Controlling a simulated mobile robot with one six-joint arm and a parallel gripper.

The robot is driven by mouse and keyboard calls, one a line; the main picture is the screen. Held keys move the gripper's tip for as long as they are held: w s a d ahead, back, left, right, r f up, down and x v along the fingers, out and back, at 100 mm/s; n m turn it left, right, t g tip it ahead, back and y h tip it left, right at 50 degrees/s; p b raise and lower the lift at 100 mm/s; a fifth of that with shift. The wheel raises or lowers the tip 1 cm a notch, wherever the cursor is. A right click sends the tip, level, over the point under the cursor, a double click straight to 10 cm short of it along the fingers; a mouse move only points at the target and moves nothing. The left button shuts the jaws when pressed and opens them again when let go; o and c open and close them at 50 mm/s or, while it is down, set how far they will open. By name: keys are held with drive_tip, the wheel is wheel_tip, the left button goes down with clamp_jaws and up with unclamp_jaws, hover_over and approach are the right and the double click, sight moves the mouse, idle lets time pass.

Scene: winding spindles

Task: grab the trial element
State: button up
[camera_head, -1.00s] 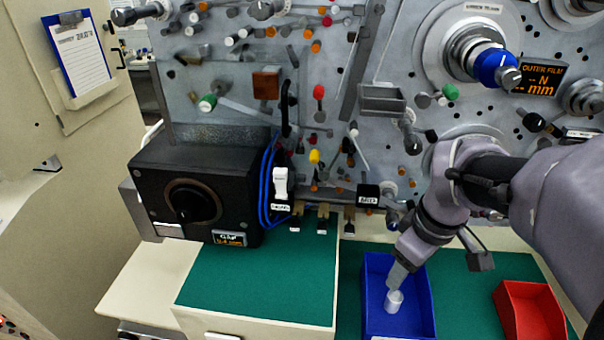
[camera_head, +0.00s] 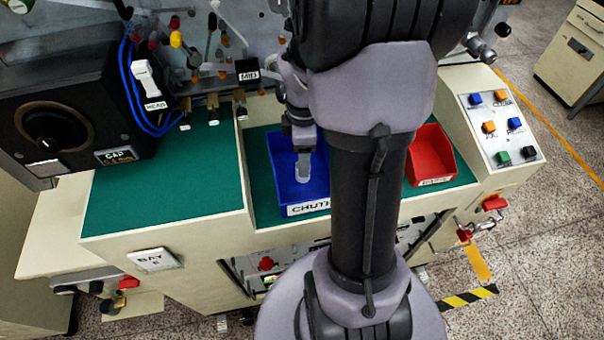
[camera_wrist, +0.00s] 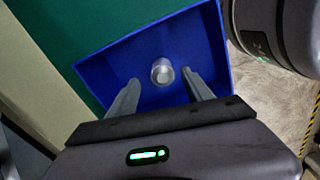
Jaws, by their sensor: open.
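The trial element appears to be the small pale cylinder (camera_wrist: 162,71) inside the blue bin (camera_wrist: 101,75). In the wrist view it lies just beyond and between the fingertips of my gripper (camera_wrist: 163,82). The fingers are open and apart, with a gap visible on either side of the cylinder. In the head view my gripper (camera_head: 303,167) points down into the blue bin (camera_head: 277,160), which bears a label starting "CHUT". The rest of that label is hidden behind my arm. I cannot tell the exact height of the fingertips over the cylinder.
A red bin (camera_head: 430,158) stands to the right on the green mat (camera_head: 165,190). A black box with a knob (camera_head: 60,105) stands at the left. A button panel (camera_head: 500,128) is at the right. The bin walls surround my fingers closely.

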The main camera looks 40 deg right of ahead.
wheel_tip(320, 180, down, 5)
drive_tip(key=b, duration=0.2)
drive_tip(key=shift+s+a+f+b, duration=0.1)
drive_tip(key=shift+a+b, duration=0.05)
drive_tip(key=shift+b, duration=0.2)
drive_tip(key=shift+c, duration=0.7)
clamp_jaws()
drive_tip(key=shift+r, duration=0.2)
